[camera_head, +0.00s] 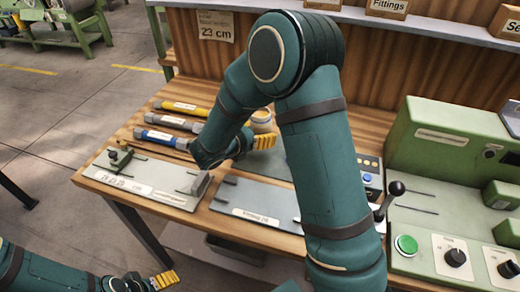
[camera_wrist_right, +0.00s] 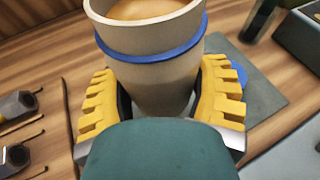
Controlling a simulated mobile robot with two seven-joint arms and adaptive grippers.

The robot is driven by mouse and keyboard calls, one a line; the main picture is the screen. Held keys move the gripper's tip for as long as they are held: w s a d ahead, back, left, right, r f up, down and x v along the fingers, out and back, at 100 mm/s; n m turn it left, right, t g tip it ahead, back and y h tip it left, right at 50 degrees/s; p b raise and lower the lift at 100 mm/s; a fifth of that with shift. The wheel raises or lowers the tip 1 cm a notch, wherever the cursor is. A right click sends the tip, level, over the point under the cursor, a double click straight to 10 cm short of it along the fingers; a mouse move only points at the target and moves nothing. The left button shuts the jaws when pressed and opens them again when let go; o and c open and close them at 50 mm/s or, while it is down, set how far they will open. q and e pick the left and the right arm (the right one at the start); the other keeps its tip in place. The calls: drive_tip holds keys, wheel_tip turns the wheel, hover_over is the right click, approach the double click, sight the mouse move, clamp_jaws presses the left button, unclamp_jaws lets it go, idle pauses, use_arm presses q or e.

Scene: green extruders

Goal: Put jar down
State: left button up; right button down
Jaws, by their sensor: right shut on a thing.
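The jar is a beige, open-topped cylinder with a blue band and a tan-orange top or filling. It fills the upper middle of the right wrist view (camera_wrist_right: 150,75). In the head view only part of the jar (camera_head: 262,116) shows behind my right arm. My right gripper (camera_head: 264,141) is shut on it, with yellow ridged fingers on both sides of the jar in the wrist view (camera_wrist_right: 155,100). The jar looks upright; whether its base touches the table is hidden. My left gripper (camera_head: 164,280) is low at the left, away from the table, its finger gap unclear.
The wooden workbench (camera_head: 150,102) holds several coloured cylinders (camera_head: 172,122) at the left and grey plates (camera_head: 262,202) near the front. A green machine (camera_head: 440,150) with a black-knobbed lever (camera_head: 390,197) stands at the right. A shelf with labelled boxes (camera_head: 388,8) runs along the back.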

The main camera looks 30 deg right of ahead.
sight(260, 154)
wheel_tip(260, 154, down, 5)
drive_tip(key=shift+r+b, duration=0.1)
drive_tip(key=shift+b, duration=0.55)
drive_tip(key=shift+c, duration=0.3)
unclamp_jaws()
drive_tip(key=shift+r, duration=0.1)
drive_tip(key=p+v, duration=0.2)
drive_tip(key=v, duration=1)
